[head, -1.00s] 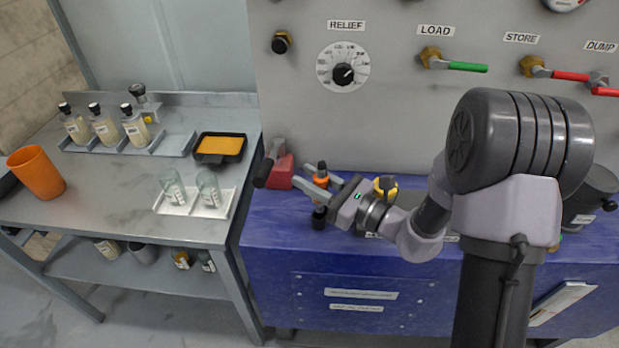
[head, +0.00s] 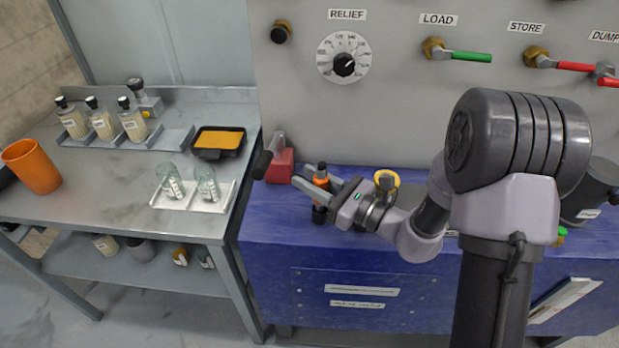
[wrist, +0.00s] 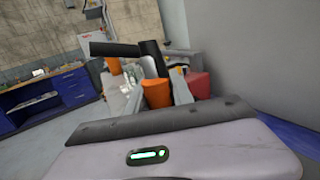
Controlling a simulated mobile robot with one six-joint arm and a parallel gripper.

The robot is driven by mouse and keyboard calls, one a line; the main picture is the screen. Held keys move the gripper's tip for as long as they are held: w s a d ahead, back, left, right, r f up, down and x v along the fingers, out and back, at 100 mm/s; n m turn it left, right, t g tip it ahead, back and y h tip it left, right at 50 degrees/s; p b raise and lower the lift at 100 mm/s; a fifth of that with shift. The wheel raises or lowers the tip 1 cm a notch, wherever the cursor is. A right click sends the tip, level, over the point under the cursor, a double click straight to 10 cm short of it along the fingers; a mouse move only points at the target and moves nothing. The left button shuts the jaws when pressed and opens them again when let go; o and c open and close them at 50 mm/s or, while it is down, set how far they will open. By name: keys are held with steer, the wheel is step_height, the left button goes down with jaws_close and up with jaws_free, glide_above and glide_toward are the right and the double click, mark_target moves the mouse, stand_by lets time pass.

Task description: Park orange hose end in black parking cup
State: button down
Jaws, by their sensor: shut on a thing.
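The orange hose end (head: 320,183) stands upright near the left end of the blue bench top, with a black part above the orange band. It also shows in the wrist view (wrist: 157,94), with its black top rising from it. My gripper (head: 316,186) is shut on it, with one finger on each side. A black piece (head: 319,214) shows directly below the orange band. I cannot tell whether this is the parking cup or the lower part of the hose end. The fingers hide part of the orange band.
A red block (head: 280,164) with a black-handled lever stands close left of my gripper. A yellow ring (head: 386,179) sits just behind my wrist. The grey panel with a dial and valves rises behind. A table with bottles and an orange cup (head: 32,166) is at left.

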steer(key=shift+f+b, duration=0.6)
steer(key=shift+f, duration=0.55)
steer(key=c, duration=1)
jaws_free()
steer(key=shift+c, duration=0.2)
steer(key=shift+d, duration=0.1)
steer(key=p+v, duration=0.4)
steer(key=v, duration=1.2)
steer(key=shift+s+d+r, duration=0.1)
steer(key=shift+d, duration=0.1)
steer(key=shift+s+d, duration=0.3)
steer(key=shift+d, duration=0.05)
